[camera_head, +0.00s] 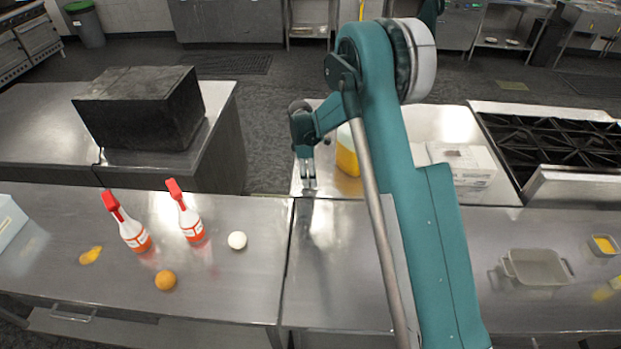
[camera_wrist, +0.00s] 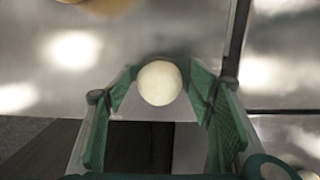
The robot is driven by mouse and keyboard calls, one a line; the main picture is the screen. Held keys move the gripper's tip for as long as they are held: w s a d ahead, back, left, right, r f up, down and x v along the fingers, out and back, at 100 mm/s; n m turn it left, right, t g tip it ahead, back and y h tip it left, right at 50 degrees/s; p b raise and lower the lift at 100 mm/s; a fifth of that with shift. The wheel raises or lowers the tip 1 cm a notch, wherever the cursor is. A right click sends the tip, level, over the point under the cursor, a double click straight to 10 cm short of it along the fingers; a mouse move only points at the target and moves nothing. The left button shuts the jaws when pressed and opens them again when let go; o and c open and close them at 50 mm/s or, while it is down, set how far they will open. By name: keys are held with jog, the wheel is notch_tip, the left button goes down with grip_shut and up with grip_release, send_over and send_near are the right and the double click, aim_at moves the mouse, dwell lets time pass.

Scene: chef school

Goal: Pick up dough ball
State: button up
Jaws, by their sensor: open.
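The dough ball (camera_head: 237,240) is a small cream-white sphere on the left steel counter, to the right of two bottles. My gripper (camera_head: 309,186) is up and to the right of it in the head view, near the seam between the counters. In the wrist view the dough ball (camera_wrist: 160,83) appears between the tips of my open gripper (camera_wrist: 161,92), with nothing held. The head view shows the fingers apart from the ball.
Two red-capped bottles (camera_head: 133,235) (camera_head: 191,223) stand left of the dough ball. An orange ball (camera_head: 165,280) and a yellow item (camera_head: 90,256) lie nearby. A grey tray (camera_head: 537,268) sits on the right counter. The counter right of the dough ball is clear.

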dwell(0.5)
jog(key=c, duration=1)
jog(key=shift+r+b, duration=0.55)
jog(key=shift+r, duration=4.45)
